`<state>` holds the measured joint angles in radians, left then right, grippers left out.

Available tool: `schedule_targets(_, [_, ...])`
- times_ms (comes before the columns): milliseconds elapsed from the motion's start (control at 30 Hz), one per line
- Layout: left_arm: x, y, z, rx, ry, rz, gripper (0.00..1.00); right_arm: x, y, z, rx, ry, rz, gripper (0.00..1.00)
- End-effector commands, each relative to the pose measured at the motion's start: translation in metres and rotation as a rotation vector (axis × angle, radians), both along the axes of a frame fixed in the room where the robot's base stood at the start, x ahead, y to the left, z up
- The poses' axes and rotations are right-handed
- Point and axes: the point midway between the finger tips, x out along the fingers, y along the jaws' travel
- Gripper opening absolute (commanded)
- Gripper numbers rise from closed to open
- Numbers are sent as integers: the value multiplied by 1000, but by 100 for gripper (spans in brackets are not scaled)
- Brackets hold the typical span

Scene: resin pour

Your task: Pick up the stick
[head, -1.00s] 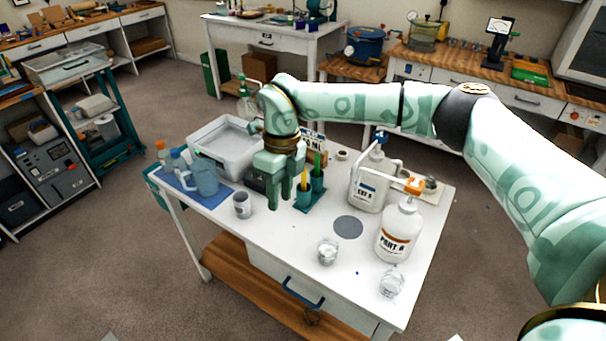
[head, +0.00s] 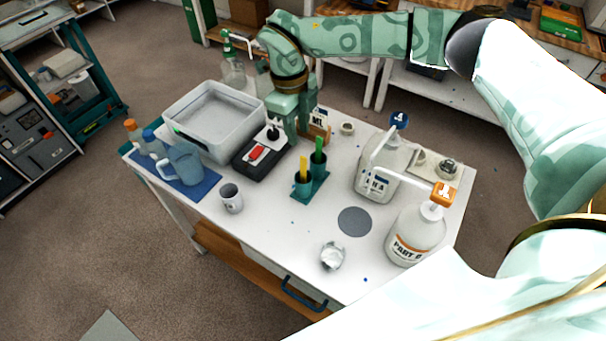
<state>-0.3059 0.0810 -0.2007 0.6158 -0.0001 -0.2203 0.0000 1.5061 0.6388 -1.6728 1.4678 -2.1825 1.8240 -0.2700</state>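A yellow stick (head: 302,167) stands in one teal cup (head: 302,185), and a green stick (head: 318,148) stands in the teal cup (head: 318,165) beside it. Both cups are on a small teal base on the white table. My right gripper (head: 291,138) points down behind and slightly left of the cups, near the black scale. It is apart from both sticks in the picture. Its fingertips are partly hidden, and I cannot tell how far apart they are. My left gripper is not in view.
The white table (head: 285,235) holds a grey tub (head: 183,118), a black scale (head: 246,166), a blue jug (head: 184,168), a mug (head: 231,199), a white jug (head: 372,180), a pump bottle (head: 415,236) and a clear cup (head: 332,256). Bare tabletop lies in front of the stick cups.

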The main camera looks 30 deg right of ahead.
Motion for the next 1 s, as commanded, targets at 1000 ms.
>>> schedule_targets(1000, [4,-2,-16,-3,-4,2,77,-8,-9,-112,0,-2,0,26])
